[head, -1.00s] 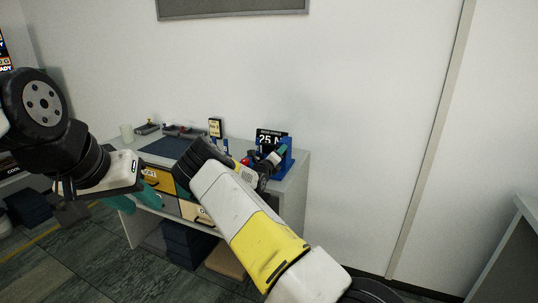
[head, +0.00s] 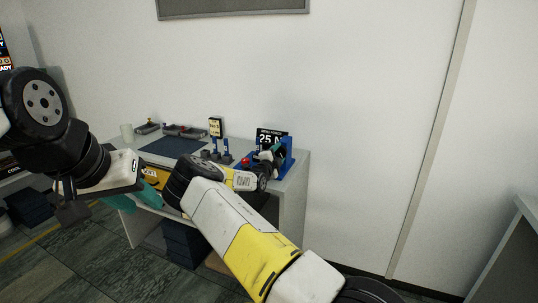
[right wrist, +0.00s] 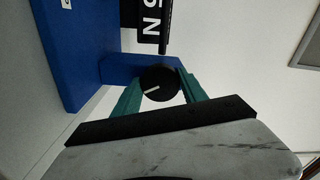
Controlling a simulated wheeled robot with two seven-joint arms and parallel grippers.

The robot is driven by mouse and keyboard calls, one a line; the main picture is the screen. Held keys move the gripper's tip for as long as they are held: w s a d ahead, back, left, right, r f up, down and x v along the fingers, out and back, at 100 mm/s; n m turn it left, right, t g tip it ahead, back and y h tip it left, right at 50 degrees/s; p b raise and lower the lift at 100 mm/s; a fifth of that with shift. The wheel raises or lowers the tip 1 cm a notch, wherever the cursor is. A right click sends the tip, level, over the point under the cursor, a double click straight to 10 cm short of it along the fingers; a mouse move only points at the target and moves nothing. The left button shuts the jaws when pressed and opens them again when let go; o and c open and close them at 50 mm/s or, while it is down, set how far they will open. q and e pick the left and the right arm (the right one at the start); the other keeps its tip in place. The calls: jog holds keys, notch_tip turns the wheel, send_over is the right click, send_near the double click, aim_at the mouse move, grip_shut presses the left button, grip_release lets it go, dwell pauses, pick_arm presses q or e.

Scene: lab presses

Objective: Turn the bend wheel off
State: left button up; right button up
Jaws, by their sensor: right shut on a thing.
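The bend wheel (right wrist: 159,83) is a round black knob with a white pointer line, mounted on a blue stand (right wrist: 72,50). In the right wrist view the teal fingers of my right gripper (right wrist: 157,90) are on either side of it, shut on it. The pointer line runs nearly level, slightly tilted. In the head view my right gripper (head: 276,153) reaches the blue stand (head: 288,160) at the bench's right end and hides the wheel. A black display (head: 270,138) reading 25 N stands behind it. My left gripper (head: 137,190) hangs at the left with its teal fingers apart.
The grey bench (head: 295,185) carries a dark blue mat (head: 168,147), a red button (head: 246,162), a small yellow sign (head: 215,127), grey trays (head: 185,131) and a clear cup (head: 127,133). Drawers are below. A white wall is close behind.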

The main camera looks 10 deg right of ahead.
jog(key=n, duration=0.4)
jog(key=shift+f+n, duration=0.2)
jog(key=shift+n, duration=0.1)
jog(key=n, duration=0.3)
jog(key=shift+n, duration=0.4)
jog(key=n, duration=0.9)
jog(key=shift+s+d, duration=0.1)
jog(key=n, duration=0.6)
jog(key=shift+d, duration=0.1)
jog(key=n, duration=0.6)
jog(key=shift+r+n, duration=0.1)
jog(key=shift+n, duration=0.2)
jog(key=o, duration=1.4)
